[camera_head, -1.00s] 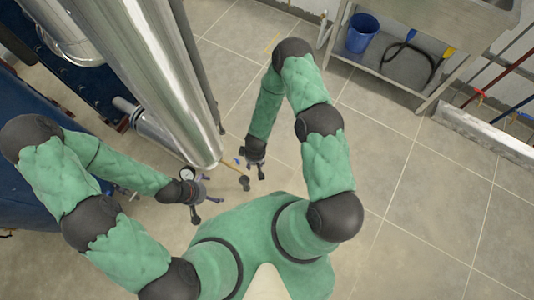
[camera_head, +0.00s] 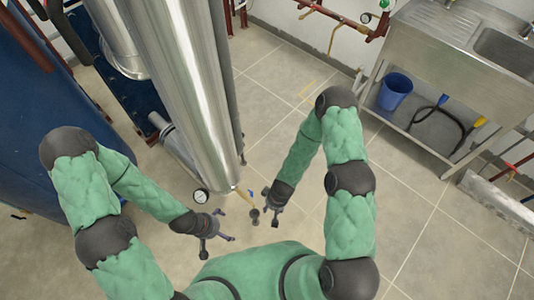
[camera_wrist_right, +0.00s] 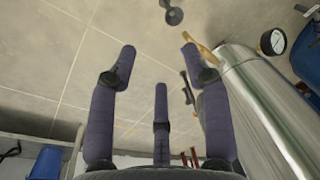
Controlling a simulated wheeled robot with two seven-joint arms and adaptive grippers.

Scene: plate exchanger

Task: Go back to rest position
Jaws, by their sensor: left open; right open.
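My left gripper (camera_head: 212,236) is open and empty in the head view, below the pressure gauge (camera_head: 201,196) and left of the pipe's lower end. My right gripper (camera_head: 270,207) is open and empty in the head view, to the right of the large shiny metal pipe (camera_head: 185,80). In the right wrist view its fingers (camera_wrist_right: 155,75) are spread with only floor between them. Both arms, in green covers, are bent with the forearms in front of my body.
Blue equipment (camera_head: 40,120) stands at the left. A steel sink unit (camera_head: 440,80) with a blue bucket (camera_head: 394,92) on its shelf stands at the upper right.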

